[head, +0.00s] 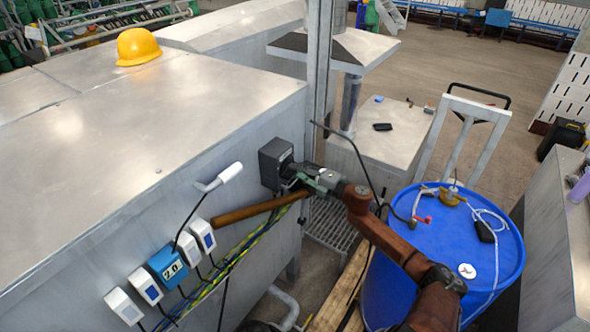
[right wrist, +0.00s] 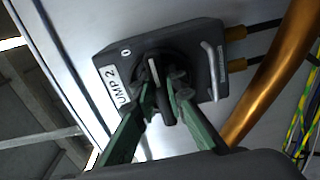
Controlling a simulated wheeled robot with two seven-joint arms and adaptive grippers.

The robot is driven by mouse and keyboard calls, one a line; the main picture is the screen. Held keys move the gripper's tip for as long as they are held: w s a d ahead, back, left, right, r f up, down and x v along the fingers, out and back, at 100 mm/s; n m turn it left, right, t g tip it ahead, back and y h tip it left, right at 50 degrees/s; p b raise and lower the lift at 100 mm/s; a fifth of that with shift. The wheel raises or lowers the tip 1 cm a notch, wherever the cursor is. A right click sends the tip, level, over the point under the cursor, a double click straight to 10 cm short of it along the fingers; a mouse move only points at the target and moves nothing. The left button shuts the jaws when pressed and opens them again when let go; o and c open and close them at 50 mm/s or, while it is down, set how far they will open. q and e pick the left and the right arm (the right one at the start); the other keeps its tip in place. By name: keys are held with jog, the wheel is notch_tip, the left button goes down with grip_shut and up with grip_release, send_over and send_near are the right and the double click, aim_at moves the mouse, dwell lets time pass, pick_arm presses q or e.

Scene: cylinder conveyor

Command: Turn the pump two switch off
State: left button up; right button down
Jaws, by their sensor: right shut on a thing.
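The pump two switch is a dark grey box (head: 274,164) on the upper right of the metal housing's side wall in the head view. In the right wrist view the box (right wrist: 207,62) carries a partly hidden label (right wrist: 121,90) reading "UMP 2" and a "0" mark. Its dark rotary knob (right wrist: 155,72) stands between the green fingers. My right gripper (head: 291,174) is at the front of the box; in the right wrist view the gripper (right wrist: 163,92) is shut on the knob. The fingers hide part of the knob. My left gripper is not in view.
A copper pipe (head: 245,213) runs just below the switch, beside green and yellow cables (head: 245,246). Several small white and blue boxes line the wall's lower left. A blue barrel (head: 440,260) stands at right. A yellow helmet (head: 138,46) lies on the housing top.

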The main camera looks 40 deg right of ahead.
jog(key=shift+d, duration=0.1)
jog(key=c, duration=1.9)
grip_release()
jog(key=shift+c, duration=0.2)
jog(key=v, duration=1.2)
